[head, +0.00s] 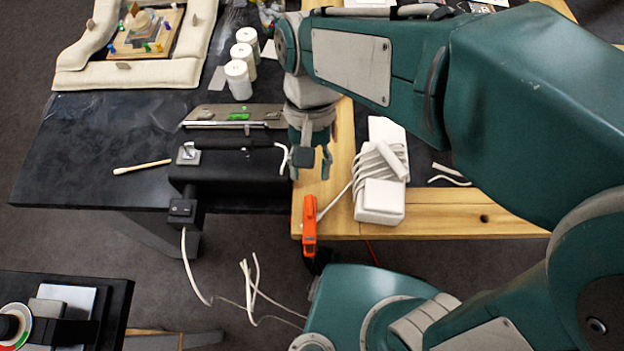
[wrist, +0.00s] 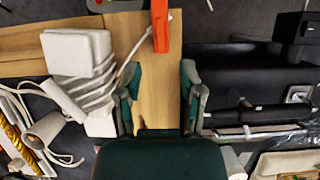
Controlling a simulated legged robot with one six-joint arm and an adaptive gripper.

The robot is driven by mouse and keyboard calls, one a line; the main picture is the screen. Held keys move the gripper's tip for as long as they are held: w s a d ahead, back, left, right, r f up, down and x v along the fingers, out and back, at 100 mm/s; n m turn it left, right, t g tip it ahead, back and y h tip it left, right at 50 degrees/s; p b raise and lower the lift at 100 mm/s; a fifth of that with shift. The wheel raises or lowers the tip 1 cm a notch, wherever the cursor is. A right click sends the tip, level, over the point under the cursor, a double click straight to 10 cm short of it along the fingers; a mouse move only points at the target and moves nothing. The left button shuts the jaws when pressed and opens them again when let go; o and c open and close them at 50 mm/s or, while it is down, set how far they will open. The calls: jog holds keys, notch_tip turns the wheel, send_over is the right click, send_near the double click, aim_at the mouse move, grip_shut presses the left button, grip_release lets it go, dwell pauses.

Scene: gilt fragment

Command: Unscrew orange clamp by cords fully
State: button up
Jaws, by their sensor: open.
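The orange clamp (head: 309,224) is upright at the front edge of the wooden table, left of the white corded block. Its lower part is dark and hangs below the edge. In the wrist view the clamp (wrist: 160,24) shows only in part at the top, cut off by the frame. My gripper (head: 308,172) hangs above the table, behind the clamp and apart from it. In the wrist view my gripper (wrist: 160,92) has its two fingers spread with bare wood between them. White cords (head: 385,160) wrap the white block (head: 380,205) to the right.
A black device (head: 235,172) with a handle stands left of the clamp on the black table (head: 80,150). White cylinders (head: 240,70) stand behind it. Loose white cords (head: 250,290) hang in front over the floor. Bare wood (head: 440,215) lies right of the block.

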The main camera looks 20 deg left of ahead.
aim_at(309, 204)
jog(key=x, duration=0.7)
jog(key=shift+f, duration=0.3)
grip_shut()
